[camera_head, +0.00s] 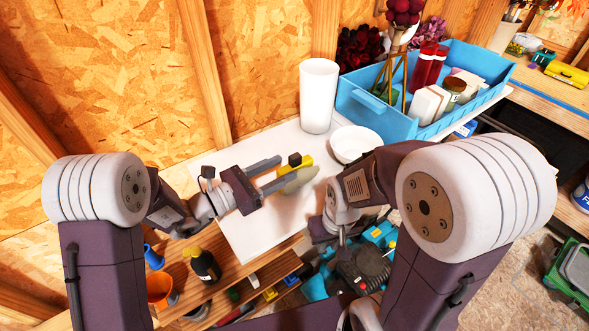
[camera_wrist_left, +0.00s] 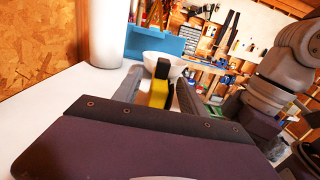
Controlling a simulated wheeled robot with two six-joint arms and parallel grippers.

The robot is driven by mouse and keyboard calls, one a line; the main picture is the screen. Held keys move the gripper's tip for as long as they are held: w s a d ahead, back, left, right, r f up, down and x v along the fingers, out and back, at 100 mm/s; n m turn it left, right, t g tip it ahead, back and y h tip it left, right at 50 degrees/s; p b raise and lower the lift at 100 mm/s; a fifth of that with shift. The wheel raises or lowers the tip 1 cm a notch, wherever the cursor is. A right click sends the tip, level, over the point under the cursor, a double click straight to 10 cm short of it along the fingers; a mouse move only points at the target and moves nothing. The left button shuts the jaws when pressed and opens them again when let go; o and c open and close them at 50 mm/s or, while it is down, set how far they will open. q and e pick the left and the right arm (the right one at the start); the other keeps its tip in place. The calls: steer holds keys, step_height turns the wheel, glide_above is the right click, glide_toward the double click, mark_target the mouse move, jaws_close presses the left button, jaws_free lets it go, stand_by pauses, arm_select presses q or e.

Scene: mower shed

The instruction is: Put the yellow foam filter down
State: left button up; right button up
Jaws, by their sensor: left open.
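The yellow foam filter (camera_head: 306,161) is by the fingertips of my left gripper (camera_head: 289,168), over the white tabletop, with a black part at its top. It also shows in the left wrist view (camera_wrist_left: 158,95), between the two spread fingers. My left gripper is open. The fingers partly cover the filter, and I cannot tell whether its underside touches the table.
A white cylinder (camera_head: 319,95) and a white bowl (camera_head: 356,144) stand behind the filter. A blue bin (camera_head: 368,112) full of items is at the back right. The white tabletop (camera_head: 245,226) is clear on the left and in front. A lower shelf holds bottles and tools.

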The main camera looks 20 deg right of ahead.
mark_target(291, 166)
arm_select(q)
steer(key=p+x, duration=0.2)
steer(key=x, duration=0.2)
steer(key=shift+s+d+r+p, duration=0.1)
steer(key=shift+s+p, duration=0.1)
steer(key=shift+p, duration=0.2)
steer(key=shift+w+d, duration=0.15)
steer(key=shift+d, duration=0.15)
steer(key=shift+w+d+f, duration=0.1)
steer(key=shift+f, duration=0.1)
steer(key=shift+w, duration=0.1)
steer(key=shift+c, duration=1.2)
jaws_close()
steer(key=shift+r, duration=0.1)
